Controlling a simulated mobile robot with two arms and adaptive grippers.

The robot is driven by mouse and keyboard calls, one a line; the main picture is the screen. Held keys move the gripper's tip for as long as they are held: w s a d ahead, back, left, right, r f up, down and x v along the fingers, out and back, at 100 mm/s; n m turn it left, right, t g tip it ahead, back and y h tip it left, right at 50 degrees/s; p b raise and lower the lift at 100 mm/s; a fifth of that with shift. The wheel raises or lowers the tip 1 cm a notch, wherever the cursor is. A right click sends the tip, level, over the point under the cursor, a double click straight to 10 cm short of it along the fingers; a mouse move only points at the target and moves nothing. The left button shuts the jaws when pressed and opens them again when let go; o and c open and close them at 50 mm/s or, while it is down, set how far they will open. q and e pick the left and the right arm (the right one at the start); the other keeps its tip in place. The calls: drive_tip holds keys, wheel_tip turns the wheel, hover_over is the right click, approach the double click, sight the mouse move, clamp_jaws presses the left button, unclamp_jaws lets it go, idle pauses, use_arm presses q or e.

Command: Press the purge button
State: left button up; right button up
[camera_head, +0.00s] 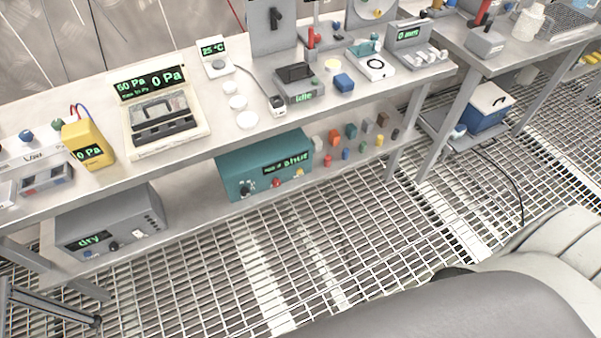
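No button is readable as marked purge. A teal box (234,177) stands on the lower shelf with a lit display (285,163) that seems to end in "shut". Its front carries a black knob (247,188), a red button (276,183) and a yellowish button (299,173). A grey box (120,215) on the same shelf to the left reads "dry" and has small knobs. Neither of my grippers shows in the head view. Large grey and pale parts at the lower right look like my own body.
The upper bench (215,140) holds a yellow meter (86,143), a gauge case reading 0 Pa (162,115) and a device reading "idle" (299,84). Several small coloured parts stand right of the teal box. A blue box (488,108) sits farther right. The grated floor (330,240) in front is clear.

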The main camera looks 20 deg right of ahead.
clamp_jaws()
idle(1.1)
